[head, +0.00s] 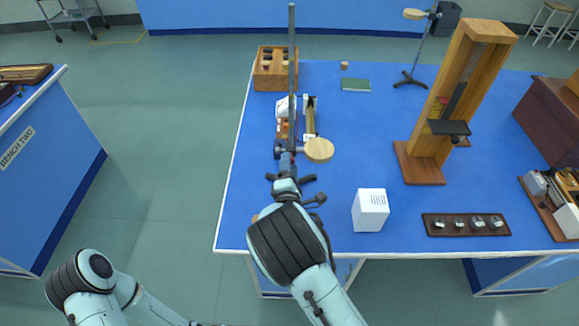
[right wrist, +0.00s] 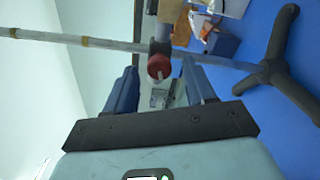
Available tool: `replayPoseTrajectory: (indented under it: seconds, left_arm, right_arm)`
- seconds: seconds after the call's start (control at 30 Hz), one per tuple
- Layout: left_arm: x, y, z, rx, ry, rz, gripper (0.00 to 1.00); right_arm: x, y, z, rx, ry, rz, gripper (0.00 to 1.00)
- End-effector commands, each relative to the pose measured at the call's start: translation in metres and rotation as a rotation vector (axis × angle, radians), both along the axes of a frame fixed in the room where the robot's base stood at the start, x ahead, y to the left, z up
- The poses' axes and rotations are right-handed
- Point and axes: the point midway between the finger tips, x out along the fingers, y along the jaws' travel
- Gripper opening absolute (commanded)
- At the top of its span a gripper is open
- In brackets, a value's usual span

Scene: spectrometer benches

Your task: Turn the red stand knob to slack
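The red stand knob (right wrist: 160,67) sits on the clamp of a grey stand rod (right wrist: 90,42) in the right wrist view. My right gripper (right wrist: 160,72) is open, with one dark blue finger on each side of the knob and gaps visible on both sides. In the head view the rod (head: 291,60) stands upright on the blue bench, with a round wooden disc (head: 319,149) beside its lower part. My right gripper (head: 288,165) is at the lower rod there, and the knob is hidden. My left arm shows at lower left, but its gripper is out of view.
A white box (head: 370,210) and a dark tray of small parts (head: 466,225) lie right of my right arm. A tall wooden frame (head: 450,100) stands further right. A wooden rack (head: 272,70) is behind the rod. The dark stand foot (right wrist: 278,72) spreads near the gripper.

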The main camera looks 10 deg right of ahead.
Motion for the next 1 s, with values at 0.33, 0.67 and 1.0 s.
replayPoseTrajectory:
  seconds: [0.33,0.67,1.0]
  left_arm:
    - [-0.002,0.000,-0.002,0.000,0.002,0.000,0.43]
    - [-0.021,0.000,-0.021,0.001,0.024,0.000,0.43]
    - [-0.028,0.000,-0.030,0.000,0.031,0.000,0.43]
  right_arm:
    - [-0.003,0.001,-0.001,0.001,0.000,0.000,0.54]
    - [-0.062,0.019,-0.004,0.002,0.004,0.004,0.54]
    - [-0.120,0.035,-0.001,0.001,0.001,0.002,0.54]
